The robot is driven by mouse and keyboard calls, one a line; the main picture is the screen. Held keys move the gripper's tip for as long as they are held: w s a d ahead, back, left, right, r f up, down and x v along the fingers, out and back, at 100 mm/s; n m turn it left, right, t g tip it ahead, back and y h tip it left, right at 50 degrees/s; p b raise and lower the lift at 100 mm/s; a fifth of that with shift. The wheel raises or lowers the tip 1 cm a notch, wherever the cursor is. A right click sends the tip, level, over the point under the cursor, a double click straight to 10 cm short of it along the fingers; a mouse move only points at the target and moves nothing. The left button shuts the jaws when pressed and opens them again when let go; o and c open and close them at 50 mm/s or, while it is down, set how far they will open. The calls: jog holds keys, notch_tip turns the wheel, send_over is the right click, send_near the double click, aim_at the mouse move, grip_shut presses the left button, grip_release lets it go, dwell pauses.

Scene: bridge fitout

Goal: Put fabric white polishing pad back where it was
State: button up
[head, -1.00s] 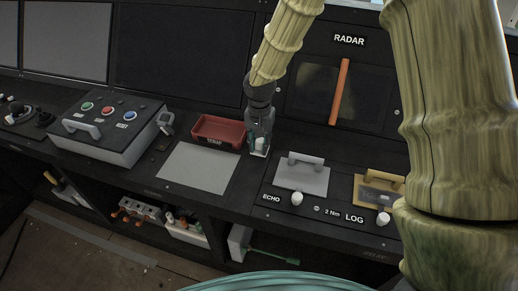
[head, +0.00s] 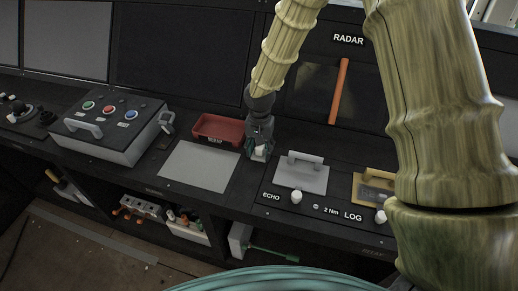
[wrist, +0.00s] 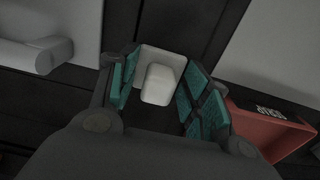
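The white polishing pad (wrist: 158,75) is a pale square with a raised rounded block. It sits on the dark console between the red tray and the grey panel with a handle; contact with the surface is hard to judge. My gripper (head: 259,152) points down over the pad (head: 261,150). In the wrist view my gripper (wrist: 165,100) has its teal-padded fingers spread on both sides of the pad, with dark gaps beside the raised block. The fingers partly hide the pad in the head view.
The red tray (head: 222,123) is close on the left of my gripper. The grey handled panel (head: 303,179) is close on its right. A flat grey sheet (head: 199,167) lies bare in front of the tray. The radar screen (head: 316,92) stands behind.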

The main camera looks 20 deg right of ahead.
aim_at(260, 147)
notch_tip(260, 147, up, 12)
jog(key=b, duration=0.1)
jog(key=shift+r+b, duration=0.15)
jog(key=shift+b, duration=0.25)
dwell(0.5)
